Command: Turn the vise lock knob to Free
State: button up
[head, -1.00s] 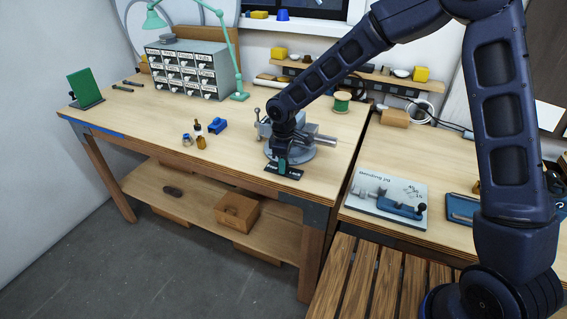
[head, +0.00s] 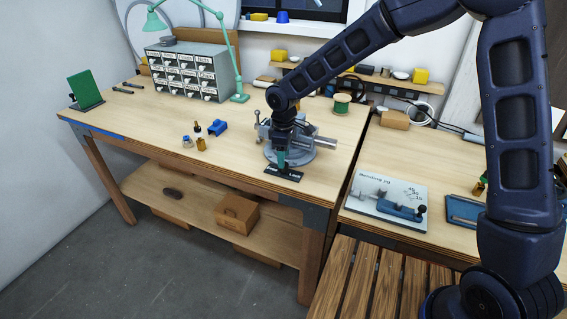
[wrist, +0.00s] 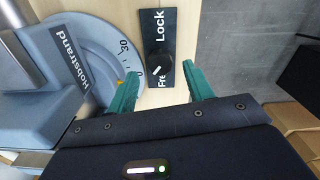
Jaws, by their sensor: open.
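The vise lock knob (wrist: 158,58) is a small black knob on a black label plate (wrist: 166,25) marked Lock at one end and Free at the other. A small white mark shows on its lower left side; I cannot tell its exact setting. My gripper (wrist: 161,75) is open, its green fingers on either side of the plate's Free end, with the knob just ahead between them and not gripped. In the head view my gripper (head: 281,159) is over the plate (head: 285,174) at the bench's front edge. The grey vise (head: 305,150) stands just behind.
The vise's round base (wrist: 100,55), with an angle scale, lies close left of the fingers. A bending jig board (head: 385,195) lies to the right.

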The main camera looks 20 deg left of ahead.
notch_tip(320, 180, up, 7)
jog(key=shift+f, duration=0.2)
dwell(0.5)
jog(key=w+d+r+m+t, duration=0.1)
jog(key=w+d+r+m, duration=0.25)
jog(key=d, duration=0.75)
jog(key=w+d+r+m+t, duration=0.1)
jog(key=w+d+r+m, duration=0.3)
jog(key=d, duration=0.7)
jog(key=w+d+r+m+t, duration=0.1)
jog(key=w+d+r+m, duration=0.3)
jog(key=d, duration=0.7)
jog(key=s+d+r+m, duration=0.1)
jog(key=s+d+m, duration=0.3)
jog(key=s+d, duration=0.3)
jog(key=s+d+r+m+t, duration=0.1)
jog(key=s+d+m, duration=0.3)
jog(key=d, duration=1.4)
jog(key=s+r, duration=0.1)
jog(key=s, duration=0.2)
jog(key=shift+s+d+m+t, duration=0.15)
jog(key=shift+d+m+t, duration=0.1)
jog(key=shift+m+t, duration=0.1)
